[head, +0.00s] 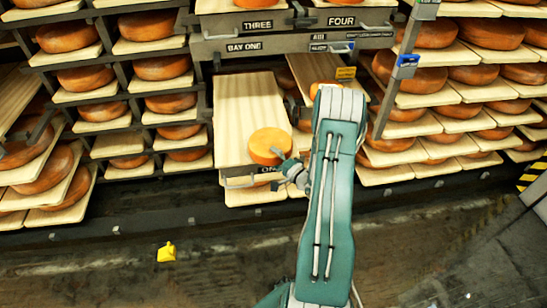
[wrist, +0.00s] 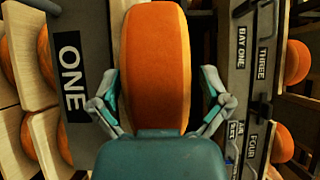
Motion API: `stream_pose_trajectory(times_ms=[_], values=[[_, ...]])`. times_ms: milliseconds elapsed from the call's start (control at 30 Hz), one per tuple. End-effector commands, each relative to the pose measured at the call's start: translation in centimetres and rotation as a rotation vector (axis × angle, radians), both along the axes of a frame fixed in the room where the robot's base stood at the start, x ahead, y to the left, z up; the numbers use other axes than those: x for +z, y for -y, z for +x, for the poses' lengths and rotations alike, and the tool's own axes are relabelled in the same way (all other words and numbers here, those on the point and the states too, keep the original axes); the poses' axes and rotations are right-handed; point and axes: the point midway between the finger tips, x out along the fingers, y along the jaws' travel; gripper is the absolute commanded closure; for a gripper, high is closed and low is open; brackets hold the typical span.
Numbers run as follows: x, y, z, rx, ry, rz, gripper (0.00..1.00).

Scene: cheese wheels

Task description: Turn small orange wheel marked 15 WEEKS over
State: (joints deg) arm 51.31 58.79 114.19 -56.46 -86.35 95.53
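An orange cheese wheel (head: 270,146) lies near the front end of the pulled-out pale board in the head view; no 15 WEEKS marking is legible. My gripper (head: 287,168) is at the wheel's front right edge. In the wrist view, turned on its side, the wheel's orange rim (wrist: 155,65) fills the middle. The fingers of my gripper (wrist: 157,78) stand on both sides of it, one toward its upper face and one toward its lower face. Narrow gaps seem to show beside the wheel, so the gripper looks open. My palm hides the wheel's near end.
The pale board (head: 235,105) has bare room behind the wheel. The label ONE (wrist: 70,72) is on its front. A second board (head: 308,68) with a small orange wheel (head: 322,87) is to the right. Racks of larger wheels stand on both sides. A yellow object (head: 166,252) lies on the floor.

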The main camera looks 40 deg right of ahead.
Motion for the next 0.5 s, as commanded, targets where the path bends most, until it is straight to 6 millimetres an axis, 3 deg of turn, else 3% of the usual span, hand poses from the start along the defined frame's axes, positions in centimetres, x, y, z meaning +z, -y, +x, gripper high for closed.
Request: stream_pose_trajectory(times_ms=[333, 500], values=[[-0.4, 0.0, -0.3, -0.001, -0.010, 0.006, 0.00], [-0.3, 0.3, -2.4, -0.005, -0.008, 0.005, 0.00]])
